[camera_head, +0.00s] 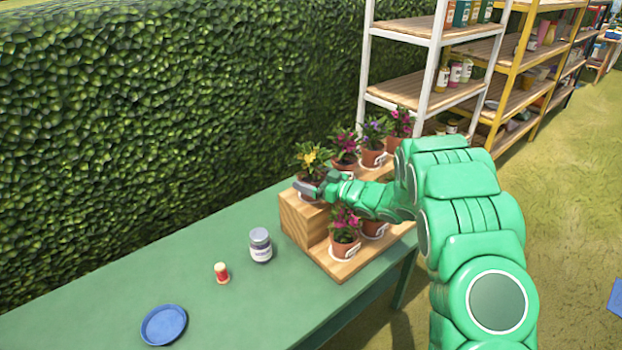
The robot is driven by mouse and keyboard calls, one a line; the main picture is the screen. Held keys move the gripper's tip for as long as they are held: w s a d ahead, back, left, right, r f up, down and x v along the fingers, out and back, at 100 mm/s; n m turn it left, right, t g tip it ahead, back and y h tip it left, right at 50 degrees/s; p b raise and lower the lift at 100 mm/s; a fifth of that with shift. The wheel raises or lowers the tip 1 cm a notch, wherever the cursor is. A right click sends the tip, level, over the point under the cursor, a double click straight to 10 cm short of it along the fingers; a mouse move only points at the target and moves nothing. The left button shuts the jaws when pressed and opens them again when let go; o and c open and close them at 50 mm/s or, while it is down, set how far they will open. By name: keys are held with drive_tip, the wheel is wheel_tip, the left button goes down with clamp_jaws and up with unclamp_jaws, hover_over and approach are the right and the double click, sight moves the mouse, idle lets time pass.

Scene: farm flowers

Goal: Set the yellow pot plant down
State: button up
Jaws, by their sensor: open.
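The yellow pot plant (312,157) has yellow flowers and green leaves. It stands on the upper step of a wooden stand (303,225), at the stand's left end. My gripper (306,189) is open, right at the pot of this plant and in front of it. Its fingers hide most of the pot, so I cannot tell whether they touch it. My green arm reaches in from the lower right.
Plants with magenta (345,146) and purple (374,131) flowers share the upper step. A magenta plant (345,226) stands on the lower step. A jar (260,245), a small red-and-white container (221,273) and a blue dish (164,325) lie on the green table (110,290). A hedge stands behind.

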drive_tip(key=shift+v, duration=3.95)
drive_tip(key=shift+w, duration=0.1)
drive_tip(key=shift+a+r+g+h, duration=0.35)
drive_tip(key=shift+r+g+h, duration=0.25)
drive_tip(key=shift+r, duration=0.15)
drive_tip(key=shift+r+h, duration=0.2)
drive_tip(key=shift+h, duration=0.1)
drive_tip(key=shift+d+r+g+h, duration=0.2)
drive_tip(key=shift+r+g+h, duration=0.2)
drive_tip(key=shift+r+h, duration=0.5)
drive_tip(key=shift+f+x, duration=0.1)
drive_tip(key=shift+x, duration=1.85)
drive_tip(key=shift+f+x, duration=0.15)
drive_tip(key=shift+x, duration=1.75)
